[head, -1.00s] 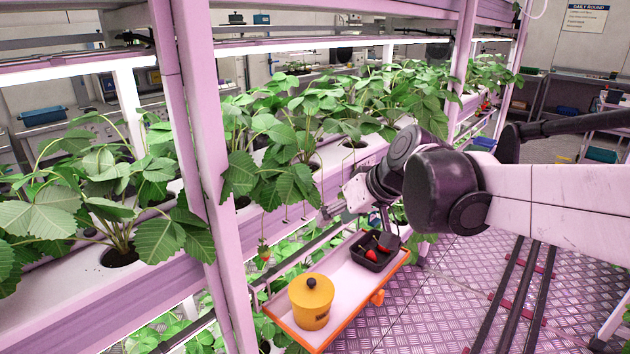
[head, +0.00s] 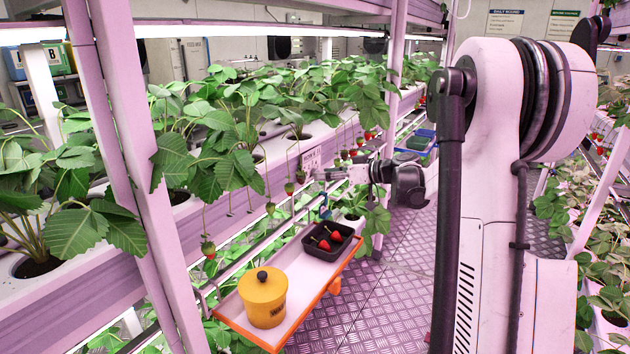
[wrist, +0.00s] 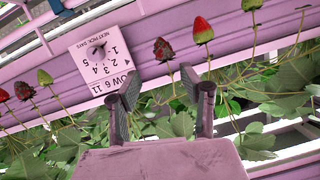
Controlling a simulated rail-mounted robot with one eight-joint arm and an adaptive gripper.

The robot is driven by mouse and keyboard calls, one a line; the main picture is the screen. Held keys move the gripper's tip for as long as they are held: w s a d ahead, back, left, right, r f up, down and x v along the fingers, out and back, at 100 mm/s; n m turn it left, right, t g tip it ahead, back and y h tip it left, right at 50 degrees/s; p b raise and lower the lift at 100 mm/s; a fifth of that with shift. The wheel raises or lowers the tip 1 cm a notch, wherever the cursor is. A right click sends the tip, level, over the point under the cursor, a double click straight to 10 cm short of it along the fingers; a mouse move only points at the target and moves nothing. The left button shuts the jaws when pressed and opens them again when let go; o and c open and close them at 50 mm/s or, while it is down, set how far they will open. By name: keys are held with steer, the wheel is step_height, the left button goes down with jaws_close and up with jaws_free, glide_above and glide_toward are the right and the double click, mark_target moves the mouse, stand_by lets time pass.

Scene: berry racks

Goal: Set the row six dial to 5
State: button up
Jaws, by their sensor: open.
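The row six dial plate (wrist: 103,66) is a white card on the pink rack rail, upside down in the wrist view. It reads NEXT PICK DAYS, with numbers around a small dark dial knob (wrist: 98,50). Which number the knob points at is too small to tell. The plate also shows in the head view (head: 311,160), edge of the planter. My gripper (wrist: 160,86) is open and empty, its two fingers reaching toward the rail. In the head view my gripper (head: 322,174) is beside the plate.
Strawberries (wrist: 162,48) hang on stems near the fingers, with leaves below. An orange-edged tray (head: 222,313) holds a yellow lidded pot (head: 263,300) and a black punnet (head: 325,241) with red berries. A rack post (head: 130,160) stands left; the aisle floor (head: 400,270) is clear.

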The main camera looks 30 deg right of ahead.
steer(key=w+d+f+n+t+b, duration=0.1)
steer(key=d+f+t, duration=0.15)
steer(key=d, duration=0.35)
steer(key=w+d+f+t+b, duration=0.1)
steer(key=d+f, duration=0.3)
steer(key=d, duration=0.2)
steer(key=shift+g+y, duration=0.25)
steer(key=shift+y, duration=0.15)
steer(key=b+x, duration=0.2)
steer(key=x, duration=1.1)
steer(key=shift+b, duration=0.4)
jaws_close()
